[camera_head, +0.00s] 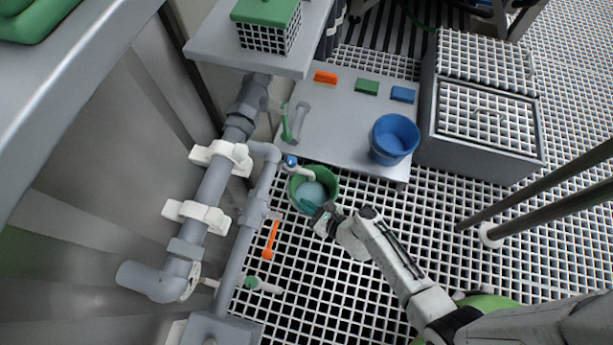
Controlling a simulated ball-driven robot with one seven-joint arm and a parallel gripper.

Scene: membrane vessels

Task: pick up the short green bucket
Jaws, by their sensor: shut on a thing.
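The short green bucket (326,178) is near the middle of the head view, beside the grey pipes and in front of the low grey platform. Its inside looks pale blue-grey at the bottom. A small white spout with a blue end (298,168) reaches over its left rim. My gripper (318,211) is at the bucket's near rim, shut on it. The fingertips are small and partly hidden by the gripper's own body. I cannot tell whether the bucket is clear of the grating.
A blue bucket (394,139) stands on the low grey platform (345,125), with orange, green and blue blocks behind it. Grey pipes (208,190) with white clamps run along the left. An orange-handled tool (271,240) is left of my gripper. Open grating lies to the right.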

